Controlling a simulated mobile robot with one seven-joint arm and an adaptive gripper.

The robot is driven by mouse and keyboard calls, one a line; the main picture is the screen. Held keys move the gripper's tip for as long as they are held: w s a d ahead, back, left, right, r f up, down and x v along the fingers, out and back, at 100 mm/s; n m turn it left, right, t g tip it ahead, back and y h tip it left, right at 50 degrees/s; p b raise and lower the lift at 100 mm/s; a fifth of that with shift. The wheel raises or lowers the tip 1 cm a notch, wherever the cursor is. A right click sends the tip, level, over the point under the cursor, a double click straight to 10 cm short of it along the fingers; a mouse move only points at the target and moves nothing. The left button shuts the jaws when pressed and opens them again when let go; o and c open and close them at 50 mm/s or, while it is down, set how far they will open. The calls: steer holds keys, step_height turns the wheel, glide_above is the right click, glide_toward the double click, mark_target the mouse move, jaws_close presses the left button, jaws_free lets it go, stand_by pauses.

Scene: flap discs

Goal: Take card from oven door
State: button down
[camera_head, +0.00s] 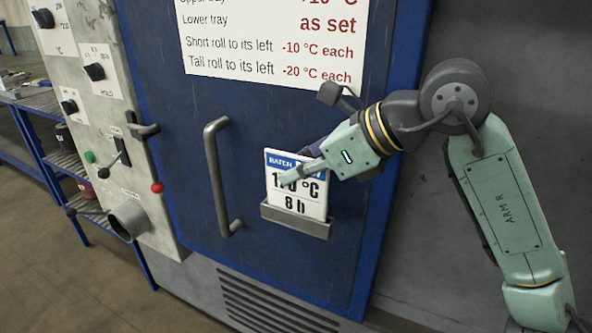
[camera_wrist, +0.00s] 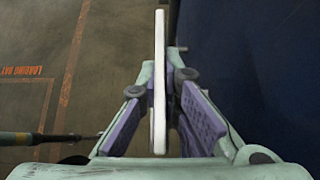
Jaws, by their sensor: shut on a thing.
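The card (camera_head: 288,204) is white with a blue band and reads "BATCH", a temperature in °C partly hidden by my fingers, and "8 h". It stands upright with its lower edge in the metal holder (camera_head: 296,223) on the blue oven door (camera_head: 240,262). My gripper (camera_head: 293,178) comes in from the right and is shut on the card's upper part. In the wrist view the card (camera_wrist: 160,60) shows edge-on as a thin white strip between the purple finger pads of my gripper (camera_wrist: 160,110).
A vertical door handle (camera_head: 217,175) is left of the card. A sign (camera_head: 270,42) is on the door above. A control panel (camera_head: 98,100) with knobs and levers is at left, beside a blue shelf (camera_head: 55,150).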

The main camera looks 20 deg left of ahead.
stand_by(0.4)
steer(key=shift+r+p, duration=1.6)
steer(key=shift+r, duration=1.95)
